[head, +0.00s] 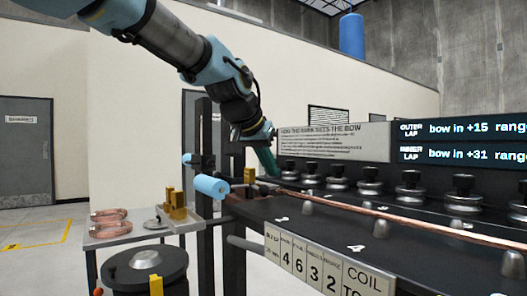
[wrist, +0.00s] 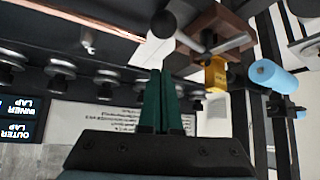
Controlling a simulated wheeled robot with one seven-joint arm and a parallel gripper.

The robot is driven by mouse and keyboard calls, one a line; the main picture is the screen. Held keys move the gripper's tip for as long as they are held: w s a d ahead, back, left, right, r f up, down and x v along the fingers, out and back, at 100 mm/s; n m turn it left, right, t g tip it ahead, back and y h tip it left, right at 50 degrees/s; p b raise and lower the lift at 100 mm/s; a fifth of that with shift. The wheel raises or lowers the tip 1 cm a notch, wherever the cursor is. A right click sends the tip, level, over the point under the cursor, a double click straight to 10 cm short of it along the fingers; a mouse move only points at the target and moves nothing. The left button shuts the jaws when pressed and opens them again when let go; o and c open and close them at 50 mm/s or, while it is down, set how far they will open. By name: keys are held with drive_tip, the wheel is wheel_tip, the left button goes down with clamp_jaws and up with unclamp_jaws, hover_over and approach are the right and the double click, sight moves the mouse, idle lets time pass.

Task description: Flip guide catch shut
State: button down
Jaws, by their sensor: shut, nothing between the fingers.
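My gripper (head: 267,162) is shut and empty, its green fingers pointing down at the left end of the machine bench. In the wrist view the fingers (wrist: 161,78) lie together, just below a black ball knob (wrist: 163,24) in the picture. The knob is on a grey metal lever (wrist: 190,44) that runs to a brown block (wrist: 222,28) with a yellow piece (wrist: 215,74). This looks like the guide catch; I cannot tell whether it is shut. A gap shows between fingertips and knob. In the head view the yellow piece (head: 250,176) stands left of my gripper, and the lever is hard to make out.
A copper tube (head: 405,217) runs along the bench past several black-topped metal rollers (head: 409,190). A blue roller (head: 211,186) sticks out at the left. A side table (head: 118,237) holds copper coils (head: 108,214). A sign panel (head: 335,141) stands behind my gripper.

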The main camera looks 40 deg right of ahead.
drive_tip(key=x, duration=0.3)
drive_tip(key=shift+s+a+p, duration=0.2)
drive_tip(key=shift+s+a, duration=0.05)
drive_tip(key=shift+a, duration=0.35)
drive_tip(key=shift+s+a+p, duration=0.2)
drive_tip(key=shift+a, duration=0.4)
drive_tip(key=shift+s+a+f, duration=0.1)
drive_tip(key=shift+s+a, duration=0.05)
drive_tip(key=shift+a, duration=0.25)
drive_tip(key=shift+s+a+f, duration=0.15)
drive_tip(key=shift+a, duration=0.2)
